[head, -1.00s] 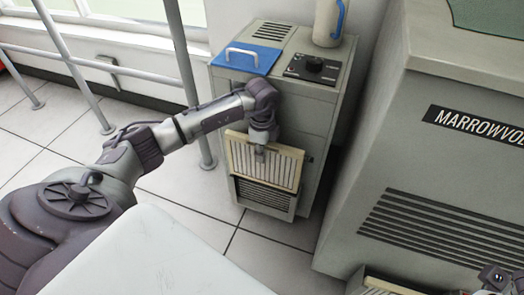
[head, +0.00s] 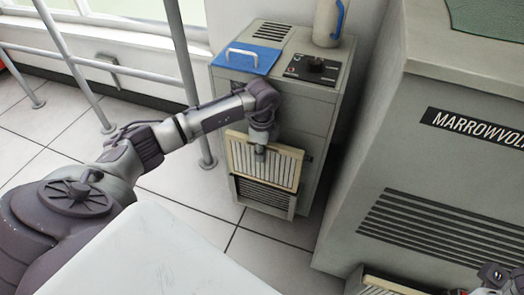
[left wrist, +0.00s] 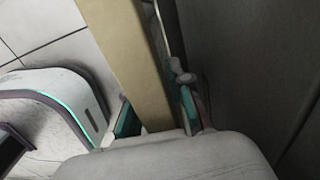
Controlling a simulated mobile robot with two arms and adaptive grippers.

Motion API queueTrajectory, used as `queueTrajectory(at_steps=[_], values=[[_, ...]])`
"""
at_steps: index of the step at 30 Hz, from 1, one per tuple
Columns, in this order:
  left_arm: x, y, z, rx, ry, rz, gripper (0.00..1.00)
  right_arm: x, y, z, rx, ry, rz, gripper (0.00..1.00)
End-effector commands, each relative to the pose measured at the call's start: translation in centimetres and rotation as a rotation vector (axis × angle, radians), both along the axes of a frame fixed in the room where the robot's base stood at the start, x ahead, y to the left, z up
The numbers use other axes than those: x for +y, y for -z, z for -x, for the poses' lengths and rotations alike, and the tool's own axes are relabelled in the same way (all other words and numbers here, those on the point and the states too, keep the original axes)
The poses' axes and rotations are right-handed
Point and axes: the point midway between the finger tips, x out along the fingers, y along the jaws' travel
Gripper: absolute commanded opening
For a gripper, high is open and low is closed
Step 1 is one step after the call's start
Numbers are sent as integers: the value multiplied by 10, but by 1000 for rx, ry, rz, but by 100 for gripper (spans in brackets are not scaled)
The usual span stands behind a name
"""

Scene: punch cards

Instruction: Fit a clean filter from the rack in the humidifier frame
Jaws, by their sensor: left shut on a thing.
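The humidifier is a grey cabinet (head: 310,112) against the wall. Its frame (head: 292,207), with dark slats, is low on the front. My left gripper (head: 260,154) is shut on the upper edge of a cream pleated filter (head: 283,168), held upright in front of the cabinet just above the frame. The filter's lower edge meets or overlaps the frame's top; I cannot tell if it is inside. In the left wrist view, the filter's tan edge (left wrist: 140,75) runs between the two fingers. Part of my right gripper (head: 492,278) shows at the lower right corner; its fingers are unclear.
A blue lid with a handle (head: 246,59), a control panel (head: 313,69) and a jug (head: 328,22) are on the cabinet top. A large grey machine (head: 430,170) stands at right. Another cream slatted piece (head: 378,286) shows at the bottom. Rails (head: 185,80) stand at left.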

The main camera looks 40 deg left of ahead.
Motion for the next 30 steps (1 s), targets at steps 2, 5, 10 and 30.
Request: queueTrajectory(at_steps=[2, 5, 10, 30], values=[[0, 0, 0, 0, 0, 0, 0, 0, 0, 0, 1, 0, 0, 40], [0, 0, 0, 0, 0, 0, 0, 0, 1, 0, 1, 0, 0, 40], [0, 0, 0, 0, 0, 0, 0, 0, 0, 0, 2, 0, 1, 40], [0, 0, 0, 0, 0, 0, 0, 0, -6, 0, 2, 1, 1, 40]])
